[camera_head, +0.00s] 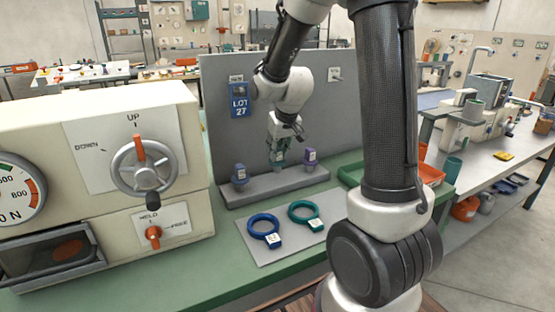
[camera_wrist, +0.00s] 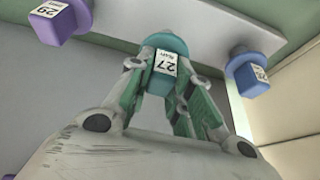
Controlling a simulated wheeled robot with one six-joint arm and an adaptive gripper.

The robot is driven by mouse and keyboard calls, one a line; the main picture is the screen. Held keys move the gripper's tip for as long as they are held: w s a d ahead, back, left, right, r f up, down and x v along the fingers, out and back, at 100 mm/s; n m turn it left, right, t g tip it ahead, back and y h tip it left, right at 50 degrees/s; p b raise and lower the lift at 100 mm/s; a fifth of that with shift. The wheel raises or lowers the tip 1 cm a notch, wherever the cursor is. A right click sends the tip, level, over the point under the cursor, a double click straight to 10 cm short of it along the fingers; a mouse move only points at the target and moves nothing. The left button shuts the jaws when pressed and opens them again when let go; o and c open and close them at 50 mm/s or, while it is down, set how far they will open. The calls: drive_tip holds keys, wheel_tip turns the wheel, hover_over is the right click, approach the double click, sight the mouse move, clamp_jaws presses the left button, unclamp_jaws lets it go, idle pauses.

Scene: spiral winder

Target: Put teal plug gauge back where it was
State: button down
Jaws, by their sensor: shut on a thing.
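The teal plug gauge (camera_wrist: 165,68), with a white label reading 27, is between the fingers of my gripper (camera_wrist: 168,88). In the head view my gripper (camera_head: 280,148) is over the middle of the grey rack (camera_head: 272,189), shut on the teal plug gauge (camera_head: 277,157). A blue plug gauge (camera_head: 239,175) stands on the rack to the left and a purple plug gauge (camera_head: 310,158) to the right. In the wrist view the purple one (camera_wrist: 62,22) is left and the blue one (camera_wrist: 248,74) right. I cannot tell whether the teal gauge touches the rack.
A blue ring (camera_head: 264,231) and a teal ring (camera_head: 304,213) lie on a grey mat in front of the rack. A blue LOT 27 tag (camera_head: 240,101) hangs on the panel (camera_head: 222,128) behind. A cream machine (camera_head: 70,130) with a handwheel stands at left.

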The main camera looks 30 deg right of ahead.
drive_tip(key=shift+f, duration=1.4)
drive_tip(key=c, duration=1.3)
unclamp_jaws()
drive_tip(key=shift+f, duration=0.15)
drive_tip(key=shift+r, duration=0.3)
drive_tip(key=s+v, duration=0.1)
drive_tip(key=v, duration=1.2)
drive_tip(key=s+r, duration=0.1)
drive_tip(key=s, duration=0.9)
drive_tip(key=s+r, duration=0.2)
drive_tip(key=s, duration=0.9)
drive_tip(key=shift+s+r, duration=0.25)
drive_tip(key=shift+r, duration=0.05)
